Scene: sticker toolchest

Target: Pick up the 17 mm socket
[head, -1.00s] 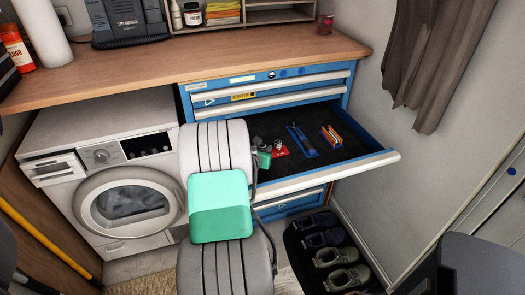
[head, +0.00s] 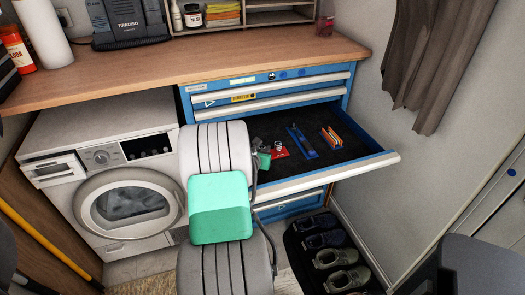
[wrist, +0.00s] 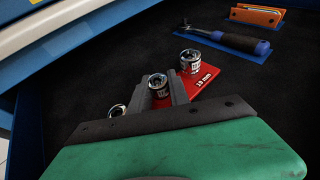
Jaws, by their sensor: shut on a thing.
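In the wrist view three shiny metal sockets show in the open drawer. The middle socket (wrist: 157,83) is between the fingers of my gripper (wrist: 160,95), which is shut on it. I cannot read a size on it. Another socket (wrist: 190,62) stands on a red holder (wrist: 205,78) marked "19 mm", just right of my right finger. A third socket (wrist: 117,110) is left of my left finger, partly hidden by the gripper.
The pulled-out drawer (head: 350,166) has a dark liner. A blue-handled tool on a blue holder (head: 302,142) and orange items (head: 331,137) lie to the right. The drawer's right part is clear. The worktop (head: 270,60) overhangs behind. A washing machine (head: 110,170) stands left.

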